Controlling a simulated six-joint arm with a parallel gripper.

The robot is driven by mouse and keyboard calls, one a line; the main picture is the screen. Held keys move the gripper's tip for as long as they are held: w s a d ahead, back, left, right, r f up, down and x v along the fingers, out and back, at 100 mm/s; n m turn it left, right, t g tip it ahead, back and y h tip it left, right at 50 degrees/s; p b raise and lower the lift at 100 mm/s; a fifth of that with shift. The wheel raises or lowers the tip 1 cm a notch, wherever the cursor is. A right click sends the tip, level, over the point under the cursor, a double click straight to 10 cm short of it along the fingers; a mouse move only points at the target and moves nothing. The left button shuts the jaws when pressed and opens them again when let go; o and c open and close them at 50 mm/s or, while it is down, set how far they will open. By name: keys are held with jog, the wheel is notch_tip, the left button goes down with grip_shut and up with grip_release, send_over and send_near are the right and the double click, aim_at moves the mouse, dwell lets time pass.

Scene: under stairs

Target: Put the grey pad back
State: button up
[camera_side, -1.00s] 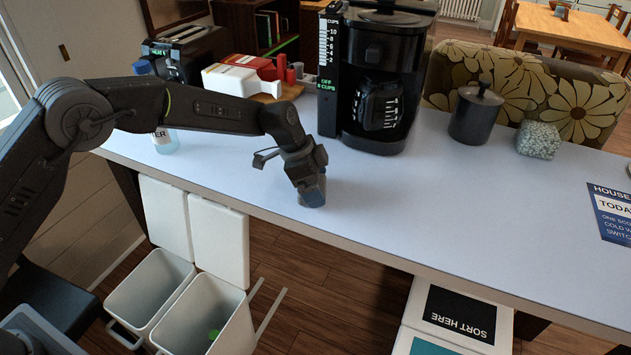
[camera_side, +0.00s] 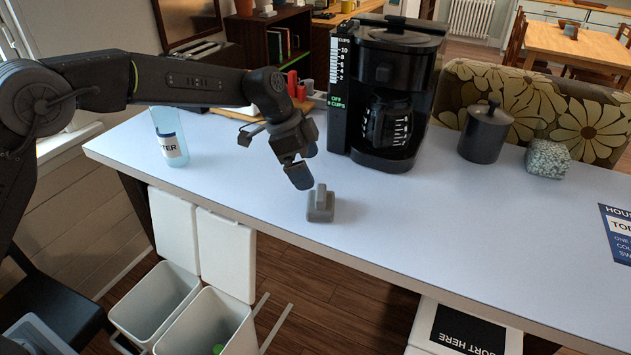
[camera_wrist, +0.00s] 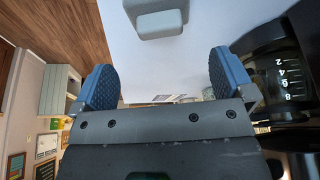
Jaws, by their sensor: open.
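The grey pad (camera_side: 320,207) sits on the white counter (camera_side: 240,180) near its front edge, with a raised grip on top. It also shows at the top of the wrist view (camera_wrist: 157,18). My gripper (camera_side: 299,176) is just above and behind the pad, apart from it. In the wrist view my gripper (camera_wrist: 160,82) has its two blue fingertips wide apart with nothing between them.
A black coffee maker (camera_side: 388,90) stands behind my gripper to the right. A clear bottle (camera_side: 170,137) stands at the left. A dark canister (camera_side: 485,133) and a speckled block (camera_side: 547,158) are farther right. Bins (camera_side: 205,325) stand below the counter's front edge.

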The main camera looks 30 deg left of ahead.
jog(key=shift+v, duration=1)
jog(key=s+a+r+n+t+y, duration=0.1)
jog(key=s+a+r+n, duration=0.2)
jog(key=s+a+r, duration=0.4)
jog(key=s+a+r+n+t+y, duration=0.15)
jog(key=s+r+n, duration=0.3)
jog(key=s, duration=0.45)
jog(key=s+a+f+n, duration=0.2)
jog(key=s+a+n, duration=0.1)
jog(key=s, duration=0.6)
jog(key=s+a+f+n+t+y, duration=0.1)
jog(key=s+a+f+n, duration=0.1)
jog(key=s, duration=0.7)
jog(key=shift+s+a+n, duration=0.25)
jog(key=shift+a+n, duration=0.3)
jog(key=shift+a, duration=0.5)
jog(key=shift+t+y, duration=0.25)
